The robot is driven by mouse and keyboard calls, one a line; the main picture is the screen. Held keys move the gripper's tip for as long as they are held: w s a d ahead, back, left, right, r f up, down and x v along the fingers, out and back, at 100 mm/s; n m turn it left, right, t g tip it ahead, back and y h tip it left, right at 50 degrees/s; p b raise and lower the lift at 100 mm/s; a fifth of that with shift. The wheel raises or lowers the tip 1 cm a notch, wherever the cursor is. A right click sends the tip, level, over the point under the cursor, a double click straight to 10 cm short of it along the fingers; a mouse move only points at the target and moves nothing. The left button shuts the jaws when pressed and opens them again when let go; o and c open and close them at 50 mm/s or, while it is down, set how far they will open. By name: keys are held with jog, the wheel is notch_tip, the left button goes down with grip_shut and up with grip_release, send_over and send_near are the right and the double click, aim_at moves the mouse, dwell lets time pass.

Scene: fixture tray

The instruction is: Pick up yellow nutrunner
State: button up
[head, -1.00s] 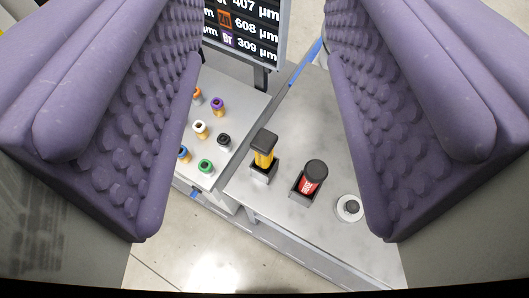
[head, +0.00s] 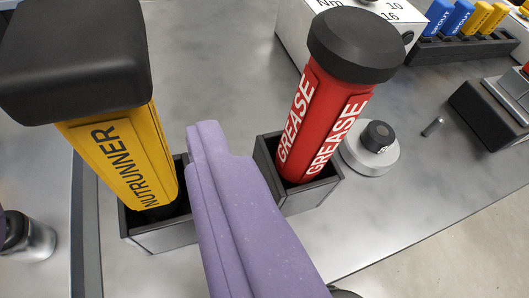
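The yellow nutrunner (head: 125,155) has a large black cap and stands slightly tilted in the picture, in a dark square holder (head: 160,238) at the left. One purple finger of my gripper (head: 112,190) rises from the bottom middle, between the nutrunner and the red grease tube. A sliver of purple shows at the far left edge, which looks like the other finger. The fingers appear apart, on either side of the nutrunner. I see no clear contact with it. Most of the gripper is out of view.
The red grease tube (head: 325,120) stands close to the right of the finger in its own dark holder (head: 311,198). A round metal piece (head: 370,160) with a black knob sits beyond it. Blue and yellow items (head: 470,18) stand in a rack at upper right.

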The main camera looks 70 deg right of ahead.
aim_at(108, 141)
jog(key=shift+s, duration=0.1)
jog(key=b+x, duration=0.1)
jog(key=x, duration=0.1)
jog(key=b+x, duration=0.1)
jog(key=x, duration=0.1)
jog(key=b+x, duration=0.1)
jog(key=x, duration=0.2)
jog(key=shift+s+f+b, duration=0.1)
jog(key=shift+f+b, duration=0.2)
jog(key=shift+b, duration=0.05)
jog(key=shift+w+d, duration=0.15)
jog(key=shift+w, duration=0.15)
jog(key=shift+r, duration=0.15)
jog(key=c, duration=1.2)
